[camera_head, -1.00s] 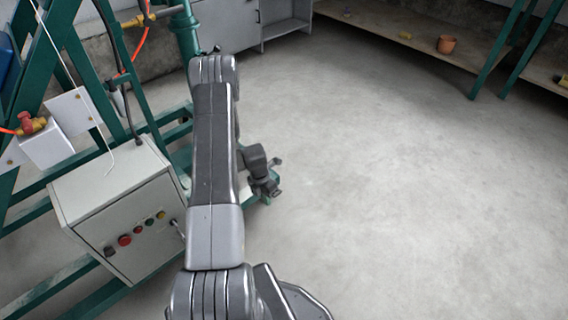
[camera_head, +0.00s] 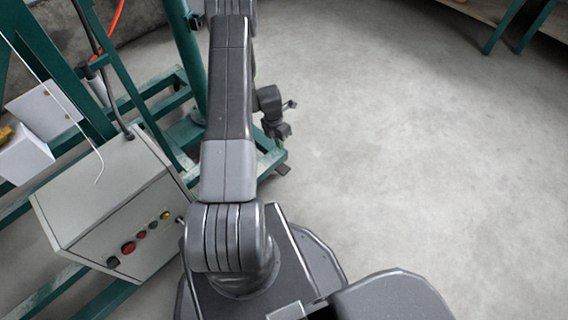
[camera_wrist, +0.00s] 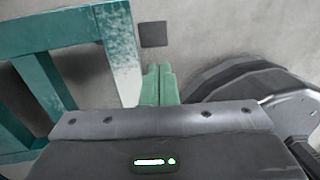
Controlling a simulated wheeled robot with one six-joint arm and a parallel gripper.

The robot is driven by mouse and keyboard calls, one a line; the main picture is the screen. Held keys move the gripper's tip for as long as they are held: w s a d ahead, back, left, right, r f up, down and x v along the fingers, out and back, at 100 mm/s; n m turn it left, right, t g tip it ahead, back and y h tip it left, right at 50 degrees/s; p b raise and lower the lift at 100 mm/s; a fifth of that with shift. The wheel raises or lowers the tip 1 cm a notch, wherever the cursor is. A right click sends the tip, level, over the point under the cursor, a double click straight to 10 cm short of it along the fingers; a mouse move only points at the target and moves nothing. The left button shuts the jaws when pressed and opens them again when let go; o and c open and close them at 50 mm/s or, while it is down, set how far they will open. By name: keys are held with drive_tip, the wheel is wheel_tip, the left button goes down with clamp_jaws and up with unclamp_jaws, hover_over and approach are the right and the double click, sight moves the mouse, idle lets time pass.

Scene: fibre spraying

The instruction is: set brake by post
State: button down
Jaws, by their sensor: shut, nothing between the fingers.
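A green upright post (camera_head: 190,62) stands on the green base frame, left of my arm in the head view. A small dark plate (camera_head: 283,170), perhaps the brake pedal, sticks out at the frame's near right end. In the wrist view a dark square plate (camera_wrist: 153,34) lies over the floor just right of the green frame beam (camera_wrist: 118,45). My gripper (camera_head: 282,131) hangs above and beyond the frame end in the head view. Its fingers (camera_wrist: 159,72) are shut and empty, pointing toward the dark plate and apart from it in the picture. The exact height gap cannot be told.
A grey control box (camera_head: 115,205) with several coloured buttons stands on the frame at left. Green slanted bars and a hose rise behind it. Open concrete floor (camera_head: 400,150) lies to the right. A shelf with green legs (camera_head: 503,25) is at the far right.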

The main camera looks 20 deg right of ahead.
sight(287, 171)
drive_tip(key=f+b, duration=0.1)
drive_tip(key=f, duration=0.3)
drive_tip(key=s+f+b, duration=0.1)
drive_tip(key=f, duration=0.4)
drive_tip(key=s+d+f+b, duration=0.1)
drive_tip(key=f+b, duration=0.1)
drive_tip(key=f, duration=0.2)
drive_tip(key=shift+s+f, duration=0.15)
drive_tip(key=shift+f, duration=0.25)
drive_tip(key=shift+f, duration=0.1)
drive_tip(key=shift+s+d+f+b, duration=0.2)
drive_tip(key=shift+s+f+b, duration=0.45)
drive_tip(key=shift+b, duration=0.6)
drive_tip(key=shift+w+r, duration=0.1)
drive_tip(key=shift+r, duration=0.1)
drive_tip(key=shift+r+p, duration=0.1)
drive_tip(key=shift+p, duration=0.2)
drive_tip(key=shift+r+p, duration=0.35)
drive_tip(key=shift+r, duration=0.35)
